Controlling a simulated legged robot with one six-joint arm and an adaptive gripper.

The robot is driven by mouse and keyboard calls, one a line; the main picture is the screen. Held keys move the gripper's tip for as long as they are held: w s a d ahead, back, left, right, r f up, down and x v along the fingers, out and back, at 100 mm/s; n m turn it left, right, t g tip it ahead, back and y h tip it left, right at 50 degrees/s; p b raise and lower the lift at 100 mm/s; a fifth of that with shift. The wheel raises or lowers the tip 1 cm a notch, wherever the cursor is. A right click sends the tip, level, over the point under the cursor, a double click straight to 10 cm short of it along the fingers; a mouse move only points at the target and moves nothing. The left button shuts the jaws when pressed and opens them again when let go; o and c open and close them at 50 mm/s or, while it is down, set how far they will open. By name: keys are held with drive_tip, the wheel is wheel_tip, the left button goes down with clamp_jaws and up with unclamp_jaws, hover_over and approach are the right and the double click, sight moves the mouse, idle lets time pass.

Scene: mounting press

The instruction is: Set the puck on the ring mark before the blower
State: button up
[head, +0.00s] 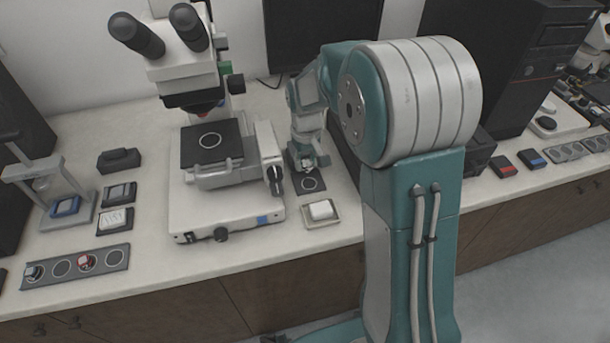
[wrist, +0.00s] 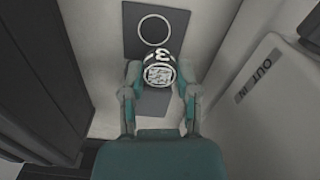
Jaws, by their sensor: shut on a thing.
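The puck (wrist: 159,70), round with a patterned pale face and a "3" on its dark side, is between the fingertips of my gripper (wrist: 160,82) in the wrist view. My gripper is shut on it. The white ring mark (wrist: 154,30) lies on a dark mat (wrist: 184,17), just beyond the puck and uncovered. In the head view my gripper (head: 306,163) is low over the mat's far part, behind the ring mark (head: 309,184). The puck is hard to make out there. I cannot tell which thing is the blower, or whether the puck touches the mat.
The microscope (head: 215,190) stands left of the mat. A white-padded tray (head: 334,220) lies in front. A pale housing marked "OUT" and "IN" (wrist: 275,95) is close on the right in the wrist view, a dark wall (wrist: 45,70) on the left. A ringed strip (head: 110,261) lies far left.

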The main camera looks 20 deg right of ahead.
sight(309, 183)
drive_tip(key=shift+d+f, duration=0.15)
drive_tip(key=shift+f, duration=0.65)
drive_tip(key=shift+d+f, duration=0.4)
drive_tip(key=shift+f, duration=0.3)
wheel_tip(309, 183, down, 3)
drive_tip(key=shift+f, duration=0.1)
drive_tip(key=shift+a, duration=0.3)
drive_tip(key=o, duration=0.9)
drive_tip(key=shift+d, duration=0.2)
